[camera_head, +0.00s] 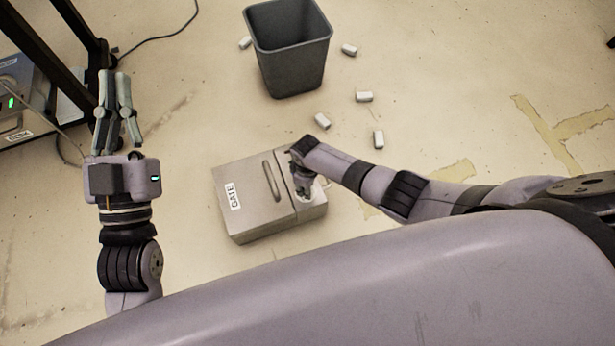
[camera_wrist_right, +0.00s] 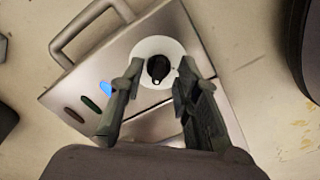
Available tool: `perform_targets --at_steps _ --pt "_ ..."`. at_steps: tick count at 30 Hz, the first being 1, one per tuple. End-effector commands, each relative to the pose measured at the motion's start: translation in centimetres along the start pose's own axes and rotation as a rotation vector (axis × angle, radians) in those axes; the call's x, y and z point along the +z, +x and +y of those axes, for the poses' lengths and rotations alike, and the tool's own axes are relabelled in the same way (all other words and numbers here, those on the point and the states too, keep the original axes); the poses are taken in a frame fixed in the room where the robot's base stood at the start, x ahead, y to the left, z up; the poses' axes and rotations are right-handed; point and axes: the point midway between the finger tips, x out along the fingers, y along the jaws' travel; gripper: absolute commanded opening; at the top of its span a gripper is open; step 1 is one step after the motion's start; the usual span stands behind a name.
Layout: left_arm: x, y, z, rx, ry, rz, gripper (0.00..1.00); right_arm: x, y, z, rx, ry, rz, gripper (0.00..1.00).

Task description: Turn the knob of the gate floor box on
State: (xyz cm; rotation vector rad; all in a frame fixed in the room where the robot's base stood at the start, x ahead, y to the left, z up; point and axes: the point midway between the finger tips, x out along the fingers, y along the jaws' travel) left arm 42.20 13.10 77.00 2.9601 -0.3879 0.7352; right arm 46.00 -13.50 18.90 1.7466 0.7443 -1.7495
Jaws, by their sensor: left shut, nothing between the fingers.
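The gate floor box (camera_head: 250,213) is a grey metal box on the floor with a "GATE" label and a bar handle. Its black knob (camera_wrist_right: 158,69) sits on a round white plate in the right wrist view. My right gripper (camera_wrist_right: 159,72) is open, with a fingertip on each side of the knob and a gap on both sides. I cannot tell how far down the fingertips reach. In the head view my right wrist hides the knob. A blue light (camera_wrist_right: 106,88) shows beside dark green and reddish ones. My left gripper (camera_head: 118,80) is shut and empty, away from the box.
A dark grey bin (camera_head: 290,50) stands behind the box, with several small white blocks (camera_head: 378,139) on the floor around it. A black frame (camera_head: 50,50) and a device with a green light (camera_head: 12,102) are at the left. The floor right of the bin is mostly clear.

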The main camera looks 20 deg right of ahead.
Motion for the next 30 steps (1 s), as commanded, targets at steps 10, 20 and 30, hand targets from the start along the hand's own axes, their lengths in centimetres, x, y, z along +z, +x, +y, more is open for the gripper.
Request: perform_targets --at_steps 10,20,30 --pt "0.0 0.0 0.0 0.0 0.0 -0.001 0.0 0.0 -4.4 0.1 0.002 -0.001 0.004 0.3" --pt "0.0 0.0 0.0 0.0 0.0 -0.001 0.0 0.1 -9.6 0.1 0.002 0.001 0.002 0.3" --pt "0.1 0.0 0.0 0.0 0.0 -0.001 0.0 0.1 -11.4 0.0 0.001 0.0 -0.001 0.3"
